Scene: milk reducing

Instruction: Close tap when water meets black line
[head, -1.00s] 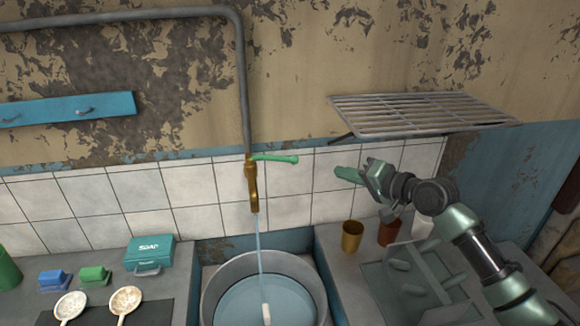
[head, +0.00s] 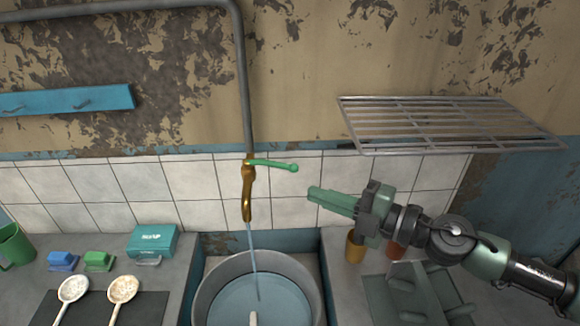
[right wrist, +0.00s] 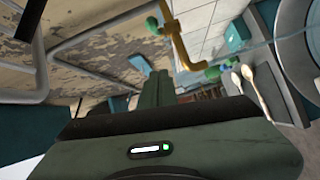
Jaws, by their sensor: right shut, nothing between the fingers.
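The brass tap (head: 248,190) hangs from a wall pipe, and its green handle (head: 275,165) sticks out to the right. A thin stream of water (head: 254,260) runs from the spout into a large round metal pot (head: 207,300) in the sink. Pale water (head: 280,300) fills part of the pot, and I cannot make out a black line. My right gripper (head: 312,193) is shut and empty, pointing left, to the right of and a little below the handle, apart from it. In the right wrist view the tap (right wrist: 180,40) shows beyond the fingers. My left gripper is not in view.
A wire rack (head: 440,122) juts from the wall above my right arm. A brass cup (head: 354,246) and a reddish cup (head: 395,250) stand on the right counter beside a dish rack (head: 410,295). A teal box (head: 153,241), sponges and two spoons lie left of the sink.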

